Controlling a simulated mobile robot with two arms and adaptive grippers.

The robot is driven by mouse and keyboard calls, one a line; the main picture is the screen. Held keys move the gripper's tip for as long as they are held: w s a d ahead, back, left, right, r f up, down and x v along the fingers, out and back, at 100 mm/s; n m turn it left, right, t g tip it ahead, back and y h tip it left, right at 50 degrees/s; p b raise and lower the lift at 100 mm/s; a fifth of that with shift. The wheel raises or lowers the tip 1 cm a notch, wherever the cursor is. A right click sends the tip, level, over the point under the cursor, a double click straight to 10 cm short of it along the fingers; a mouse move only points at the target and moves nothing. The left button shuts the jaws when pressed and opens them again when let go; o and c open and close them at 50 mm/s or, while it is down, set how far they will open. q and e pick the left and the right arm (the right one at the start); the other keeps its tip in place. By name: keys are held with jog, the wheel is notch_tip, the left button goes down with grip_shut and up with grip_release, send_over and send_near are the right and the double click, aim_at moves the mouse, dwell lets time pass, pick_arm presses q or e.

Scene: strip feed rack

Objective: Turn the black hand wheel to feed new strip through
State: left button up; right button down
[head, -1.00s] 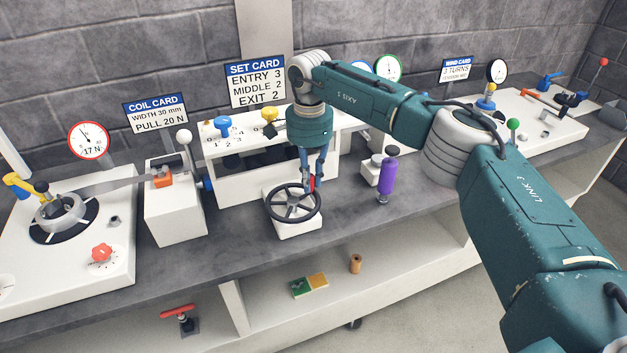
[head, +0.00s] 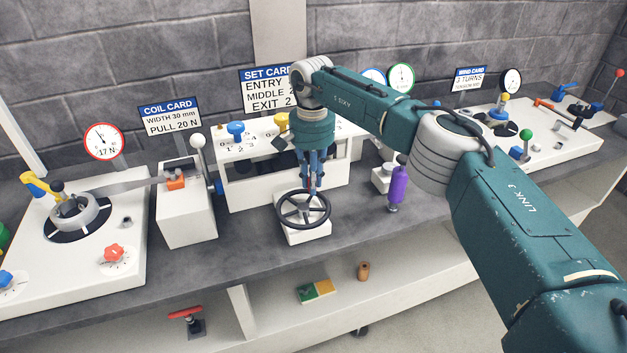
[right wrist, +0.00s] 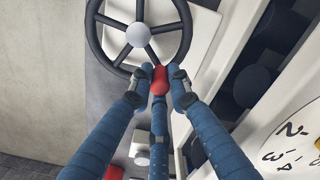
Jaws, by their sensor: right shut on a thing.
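The black hand wheel (head: 286,220) lies on a white block at the front of the white roll rack (head: 240,193). My right gripper (head: 311,188) reaches down to the far side of its rim. In the right wrist view my right gripper (right wrist: 160,76) is shut on the wheel's red knob (right wrist: 159,84), with blue fingers around it. The wheel's spokes and pale hub (right wrist: 139,35) show there too. The grey strip (head: 120,186) runs from the coil (head: 88,214) towards the rack's left side. My left gripper is not in view.
A purple-handled tool (head: 398,186) stands right of the wheel. A white-knobbed lever (head: 198,142) stands left of the rack. The bench front (head: 230,262) is clear.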

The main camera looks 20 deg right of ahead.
jog(key=shift+s+a+f, duration=0.1)
jog(key=shift+s+a, duration=0.05)
jog(key=shift+a, duration=0.1)
jog(key=c, duration=1.6)
grip_release()
jog(key=shift+c, duration=0.2)
jog(key=shift+s, duration=0.1)
jog(key=shift+d+r, duration=0.15)
jog(key=shift+r, duration=0.5)
notch_tip(320, 180, up, 11)
jog(key=shift+a, duration=0.2)
